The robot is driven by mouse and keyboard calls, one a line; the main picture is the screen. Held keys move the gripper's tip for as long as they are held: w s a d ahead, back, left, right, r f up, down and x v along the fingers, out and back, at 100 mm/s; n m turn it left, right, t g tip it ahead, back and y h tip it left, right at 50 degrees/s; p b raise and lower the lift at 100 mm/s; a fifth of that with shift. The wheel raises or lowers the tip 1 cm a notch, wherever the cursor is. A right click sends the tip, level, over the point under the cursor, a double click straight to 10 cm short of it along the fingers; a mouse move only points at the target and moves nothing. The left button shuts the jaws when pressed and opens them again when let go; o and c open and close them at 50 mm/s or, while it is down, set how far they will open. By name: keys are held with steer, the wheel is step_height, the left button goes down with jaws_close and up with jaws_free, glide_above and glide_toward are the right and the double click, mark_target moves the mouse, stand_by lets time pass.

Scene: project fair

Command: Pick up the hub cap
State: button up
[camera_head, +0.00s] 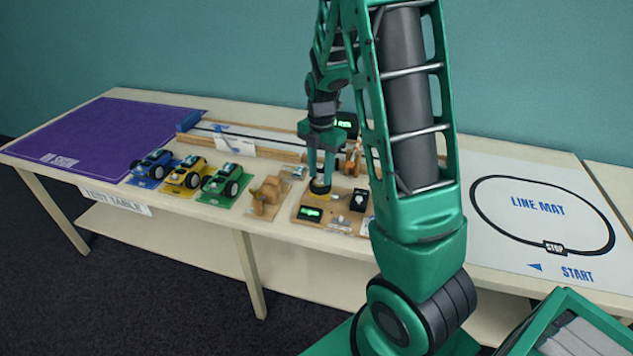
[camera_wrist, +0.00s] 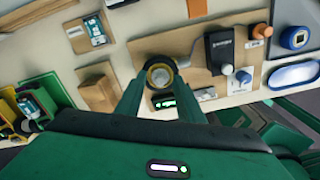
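A round piece with a dark rim and a yellow-gold ring inside, which looks like the hub cap (camera_wrist: 161,73), sits at the wooden test board in the wrist view. In the head view it shows as a small dark and yellow round (camera_head: 319,187) just under my gripper (camera_head: 320,178). In the wrist view my gripper (camera_wrist: 160,84) has its two green fingers apart, one on each side of the round piece. I cannot tell whether the fingertips touch it. Its underside is hidden.
The board (camera_wrist: 205,48) also bears a dark box (camera_wrist: 219,50) and a small lit display (camera_wrist: 163,101). Blue, yellow and green toy cars (camera_head: 221,181) stand to the left. A wooden block piece (camera_head: 267,194) is close by on the left. The line mat (camera_head: 540,215) is clear.

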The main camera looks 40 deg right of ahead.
jaws_close()
steer(key=shift+r, duration=0.15)
